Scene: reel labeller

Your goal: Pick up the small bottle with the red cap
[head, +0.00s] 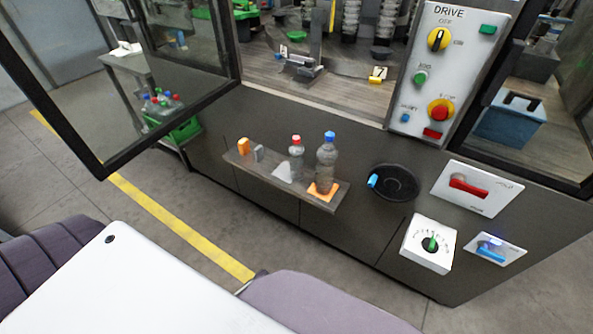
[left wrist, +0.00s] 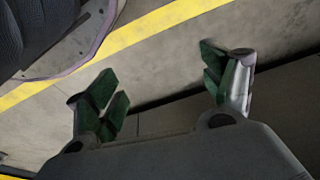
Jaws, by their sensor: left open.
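The small bottle with the red cap (head: 296,154) stands upright on a narrow shelf (head: 250,170) fixed to the front of the dark machine. A taller bottle with a blue cap (head: 327,163) stands just right of it, on an orange square. My left gripper (left wrist: 165,90) shows only in the left wrist view, open and empty, its green-padded fingers wide apart above the floor. No bottle shows in that view. My right gripper is not in view.
An orange object (head: 243,146) and a small grey one (head: 258,153) stand left on the shelf. An open glass door (head: 100,170) hangs at the left. A control panel (head: 446,70), a black round recess (head: 395,183) and switches lie to the right.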

